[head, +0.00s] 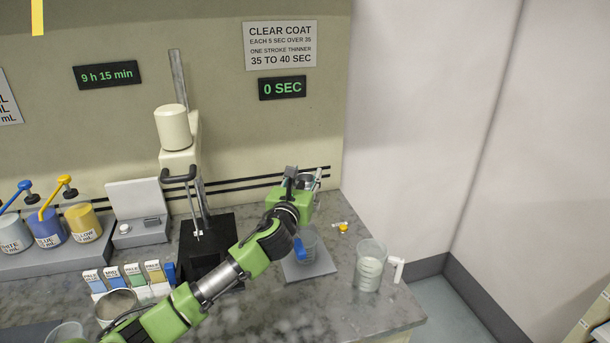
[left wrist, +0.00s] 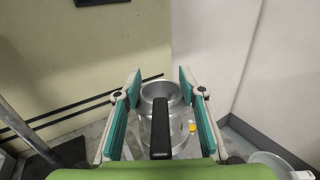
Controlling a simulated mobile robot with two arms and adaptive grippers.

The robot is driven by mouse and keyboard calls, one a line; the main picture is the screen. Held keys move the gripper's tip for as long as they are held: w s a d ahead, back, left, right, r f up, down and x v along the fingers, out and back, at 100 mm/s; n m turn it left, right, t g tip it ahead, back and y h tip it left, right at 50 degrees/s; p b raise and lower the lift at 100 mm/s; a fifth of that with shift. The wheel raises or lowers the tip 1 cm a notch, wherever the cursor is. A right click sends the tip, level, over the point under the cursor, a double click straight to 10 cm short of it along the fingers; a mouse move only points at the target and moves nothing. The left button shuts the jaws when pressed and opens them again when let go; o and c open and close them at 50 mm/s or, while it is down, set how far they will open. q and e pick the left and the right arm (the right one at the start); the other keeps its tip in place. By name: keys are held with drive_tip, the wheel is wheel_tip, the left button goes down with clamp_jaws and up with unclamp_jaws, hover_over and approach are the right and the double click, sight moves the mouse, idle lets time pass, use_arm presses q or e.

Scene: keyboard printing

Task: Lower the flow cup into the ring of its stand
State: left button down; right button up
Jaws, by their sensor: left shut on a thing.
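The flow cup (head: 306,181) is a small silver metal cup at the tip of my left gripper (head: 304,178), above the right part of the bench. In the left wrist view the flow cup (left wrist: 160,89) sits upright between the teal finger pads of my left gripper (left wrist: 160,84), with its black handle (left wrist: 161,130) pointing toward the camera. My left gripper is shut on it. Below is a grey base plate (head: 322,268) with a clear cup (head: 312,247) on it. My arm hides much of this spot, and I cannot make out the stand's ring. My right gripper is not in view.
A clear measuring cup (head: 370,266) stands right of the plate, near the bench edge. A small yellow-tipped item (head: 343,227) lies behind it. A mixer stand (head: 180,140) rises to the left, with paint cans (head: 83,222) further left. The 0 SEC display (head: 282,88) hangs on the wall.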

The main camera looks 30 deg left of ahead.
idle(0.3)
use_arm(q)
drive_tip(key=shift+p, duration=0.35)
drive_tip(key=shift+f, duration=0.1)
drive_tip(key=shift+f, duration=0.3)
idle(0.5)
drive_tip(key=shift+f, duration=0.2)
idle(0.3)
